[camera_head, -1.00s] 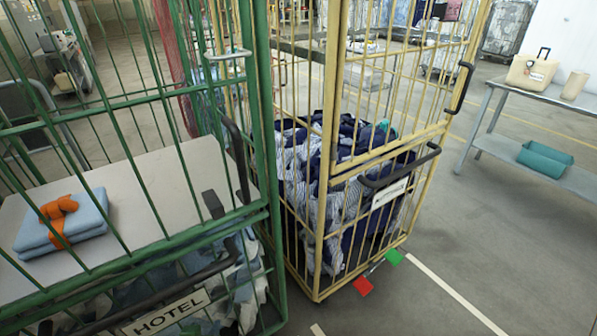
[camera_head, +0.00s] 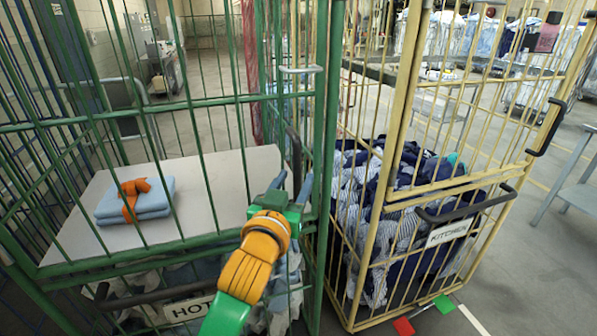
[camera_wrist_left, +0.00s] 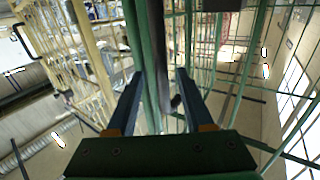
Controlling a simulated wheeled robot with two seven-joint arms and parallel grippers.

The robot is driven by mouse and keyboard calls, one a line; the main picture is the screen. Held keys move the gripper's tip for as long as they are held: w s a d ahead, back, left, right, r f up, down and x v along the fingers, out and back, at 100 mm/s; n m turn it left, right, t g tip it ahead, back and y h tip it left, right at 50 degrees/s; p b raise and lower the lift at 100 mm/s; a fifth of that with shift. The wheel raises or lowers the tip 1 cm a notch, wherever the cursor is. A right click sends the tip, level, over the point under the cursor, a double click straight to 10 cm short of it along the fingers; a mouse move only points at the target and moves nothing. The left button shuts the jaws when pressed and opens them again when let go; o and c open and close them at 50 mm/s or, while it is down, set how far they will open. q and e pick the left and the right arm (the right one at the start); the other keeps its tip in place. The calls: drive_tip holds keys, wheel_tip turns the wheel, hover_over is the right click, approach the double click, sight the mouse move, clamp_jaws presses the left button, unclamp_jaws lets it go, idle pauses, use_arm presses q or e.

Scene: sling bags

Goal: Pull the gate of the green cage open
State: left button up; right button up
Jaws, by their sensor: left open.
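The green cage (camera_head: 150,101) fills the left of the head view, with its barred gate facing me. A dark upright handle (camera_head: 295,152) is on the gate's right side, near the green corner post (camera_head: 325,130). My left gripper (camera_head: 291,186) is open at the lower end of this handle, its fingers pointing up and away. In the left wrist view a green post (camera_wrist_left: 147,55) and a dark upright bar run between the open fingers (camera_wrist_left: 160,95). I cannot tell whether they touch. The gate looks shut. My right gripper is out of view.
A yellow cage (camera_head: 405,85) with a KITCHEN sign and dark and striped laundry stands close on the right. Folded blue cloths (camera_head: 140,205) with an orange item lie on a pale board inside the green cage. A table (camera_head: 580,195) stands far right; floor before it is clear.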

sight(296, 177)
use_arm(q)
drive_tip(key=shift+x, duration=1.5)
drive_tip(key=shift+a+f, duration=0.1)
clamp_jaws()
